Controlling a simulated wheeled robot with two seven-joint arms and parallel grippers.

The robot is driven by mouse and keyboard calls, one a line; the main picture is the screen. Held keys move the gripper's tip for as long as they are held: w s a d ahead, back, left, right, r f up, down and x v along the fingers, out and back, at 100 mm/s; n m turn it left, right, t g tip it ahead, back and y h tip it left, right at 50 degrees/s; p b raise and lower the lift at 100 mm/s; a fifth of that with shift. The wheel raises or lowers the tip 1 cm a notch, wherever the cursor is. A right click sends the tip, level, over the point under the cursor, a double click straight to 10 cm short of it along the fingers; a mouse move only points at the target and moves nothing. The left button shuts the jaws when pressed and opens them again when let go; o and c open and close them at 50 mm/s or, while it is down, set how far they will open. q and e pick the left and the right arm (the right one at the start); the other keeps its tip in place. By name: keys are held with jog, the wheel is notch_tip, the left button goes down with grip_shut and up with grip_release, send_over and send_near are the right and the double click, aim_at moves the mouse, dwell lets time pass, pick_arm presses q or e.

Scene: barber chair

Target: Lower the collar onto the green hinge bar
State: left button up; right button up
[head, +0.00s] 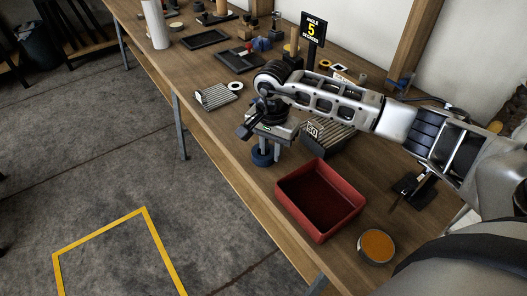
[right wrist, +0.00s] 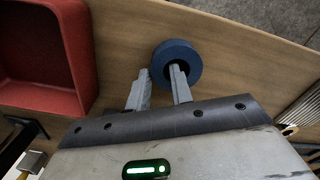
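A blue ring-shaped collar (head: 262,157) is at the front edge of the wooden bench, under my right gripper (head: 268,146). In the right wrist view the collar (right wrist: 192,55) shows its dark hole. One finger of my right gripper (right wrist: 161,72) reaches over the hole and the other is beside the outer wall. The wall is between the fingertips, but I cannot tell whether they press on it or whether the collar touches the bench. I cannot make out a green hinge bar. My left gripper is not in view.
A red bin (head: 335,231) stands right of the collar, with an orange-topped round tin (head: 376,246) beyond it. A ribbed block labelled 50 (head: 335,138) is behind the gripper. A ribbed plate (head: 216,97), a white roll (head: 236,86) and dark trays (head: 206,39) lie farther left.

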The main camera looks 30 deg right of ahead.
jog(key=shift+f, duration=0.3)
grip_shut()
jog(key=shift+r, duration=0.15)
